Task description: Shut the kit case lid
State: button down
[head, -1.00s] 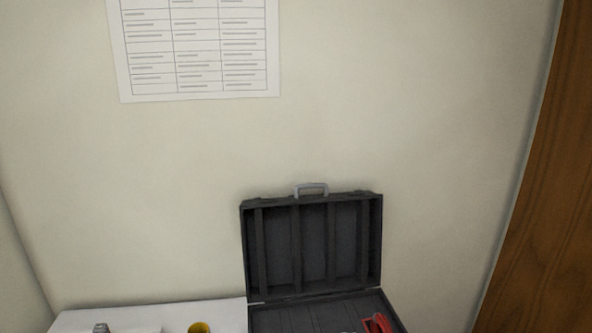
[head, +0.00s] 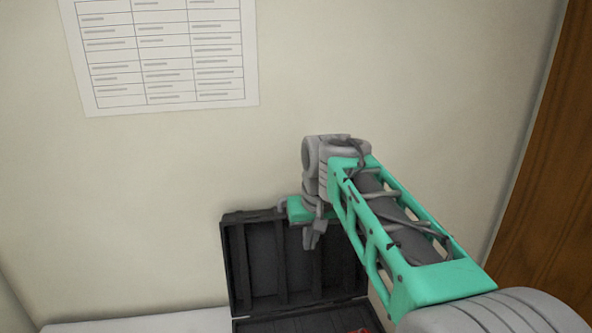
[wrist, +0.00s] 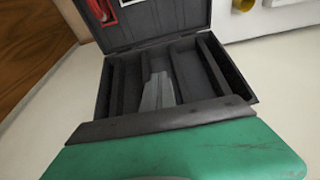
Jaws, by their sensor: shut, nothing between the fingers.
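The black kit case stands open. Its ribbed lid (head: 262,262) is upright near the wall, and the lid's inner side also shows in the wrist view (wrist: 190,70). The case base (head: 290,325) is at the bottom edge of the head view. The grey lid handle (head: 283,204) is mostly hidden behind my wrist. My gripper (head: 311,240) points down in front of the upper part of the lid, shut and empty. In the wrist view my gripper (wrist: 158,90) shows against the lid's inner ribs. I cannot tell whether it touches the lid.
A red item (wrist: 102,12) lies in the case base. A white surface (head: 140,322) extends left of the case, and a yellow item (wrist: 243,4) shows beside it in the wrist view. The wall with a printed chart (head: 160,50) is behind. A wooden panel (head: 545,170) stands at right.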

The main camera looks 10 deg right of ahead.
jog(key=w+r+p, duration=0.4)
jog(key=w+r, duration=0.5)
jog(key=w, duration=0.2)
jog(key=p, duration=0.3)
send_near(300, 189)
jog(key=x, duration=0.2)
jog(key=s+x, duration=0.1)
jog(key=x, duration=0.4)
jog(key=shift+s+a+f, duration=0.15)
jog(key=shift+a+f, duration=0.1)
jog(key=shift+f, duration=0.4)
jog(key=shift+f+b, duration=0.1)
jog(key=shift+b, duration=0.3)
